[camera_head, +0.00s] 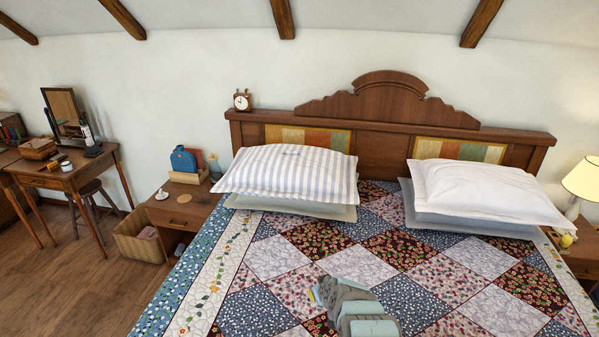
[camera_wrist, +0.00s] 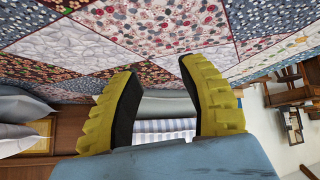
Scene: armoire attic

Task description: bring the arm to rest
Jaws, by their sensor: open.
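My gripper (camera_wrist: 158,70) shows in the wrist view with its two yellow, ridged fingers spread apart and nothing between them.
A white pillow (camera_head: 485,190) lies on the bed's right. An alarm clock (camera_head: 242,101) stands on the wooden headboard (camera_head: 385,106). A nightstand (camera_head: 183,210) with small things is at the left, a lamp (camera_head: 582,180) at the right. The quilt around my arm is clear.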

